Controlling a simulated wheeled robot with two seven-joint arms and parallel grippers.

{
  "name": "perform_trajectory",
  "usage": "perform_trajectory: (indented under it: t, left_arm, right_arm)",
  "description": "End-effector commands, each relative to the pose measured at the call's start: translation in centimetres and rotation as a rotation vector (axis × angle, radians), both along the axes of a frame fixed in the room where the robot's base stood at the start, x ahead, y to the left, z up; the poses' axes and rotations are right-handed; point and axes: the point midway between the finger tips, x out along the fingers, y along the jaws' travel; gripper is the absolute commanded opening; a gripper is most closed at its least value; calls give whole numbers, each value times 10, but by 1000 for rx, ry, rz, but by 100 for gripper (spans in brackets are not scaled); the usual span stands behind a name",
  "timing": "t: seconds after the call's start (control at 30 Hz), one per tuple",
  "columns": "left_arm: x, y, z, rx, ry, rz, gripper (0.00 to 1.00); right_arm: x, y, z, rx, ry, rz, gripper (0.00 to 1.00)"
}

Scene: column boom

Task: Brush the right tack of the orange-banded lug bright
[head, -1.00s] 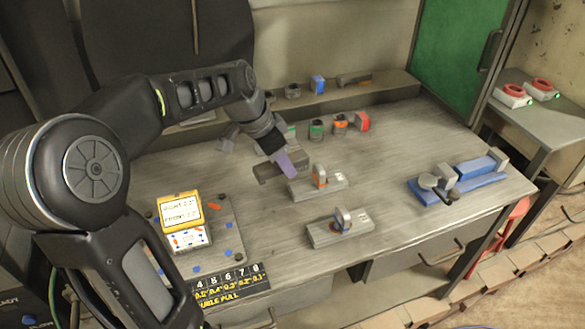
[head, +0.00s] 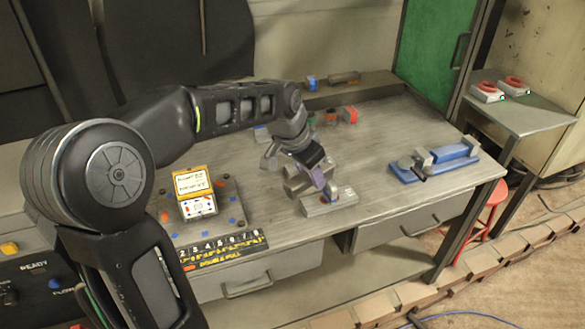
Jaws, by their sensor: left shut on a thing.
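My left gripper (head: 302,170) is low over the middle of the bench, shut on a tool. A grey block-like part (head: 297,187) and a purple part (head: 318,175) show at its fingers; I take this to be the brush, though the grip itself is partly hidden. Just right of and below the fingers, an upright ring-like lug (head: 332,192) stands on a grey plate (head: 330,205), with a little orange near its foot. Whether the tool touches it I cannot tell. The second lug on its plate is hidden behind the gripper. The tacks are too small to make out. My right gripper is not in view.
A yellow meter (head: 194,190) stands on a dark plate at left, behind a numbered strip (head: 225,248). A blue clamp fixture (head: 435,163) lies at right. A red-topped pot (head: 350,115) and other small items are at the back. Bare bench lies between lug and fixture.

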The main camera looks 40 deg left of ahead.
Motion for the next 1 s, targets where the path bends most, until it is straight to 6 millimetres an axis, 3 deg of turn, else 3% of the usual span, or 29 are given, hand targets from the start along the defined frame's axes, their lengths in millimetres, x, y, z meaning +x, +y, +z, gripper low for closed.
perform_trajectory:
  t: [0.33, 0.5, 0.63, 0.87, 1.0]
  left_arm:
    - [40, -75, -34, 2, -6, 157, 0]
    - [55, -116, -67, 0, -15, 230, 0]
    - [59, -126, -76, -2, -18, 257, 0]
    - [59, -127, -74, -3, -19, 262, 0]
    - [59, -126, -74, -2, -18, 262, 0]
  right_arm:
    - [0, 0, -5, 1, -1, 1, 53]
    - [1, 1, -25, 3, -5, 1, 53]
    - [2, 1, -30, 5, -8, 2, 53]
    - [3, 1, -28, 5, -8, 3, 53]
    - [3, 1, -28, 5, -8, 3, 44]
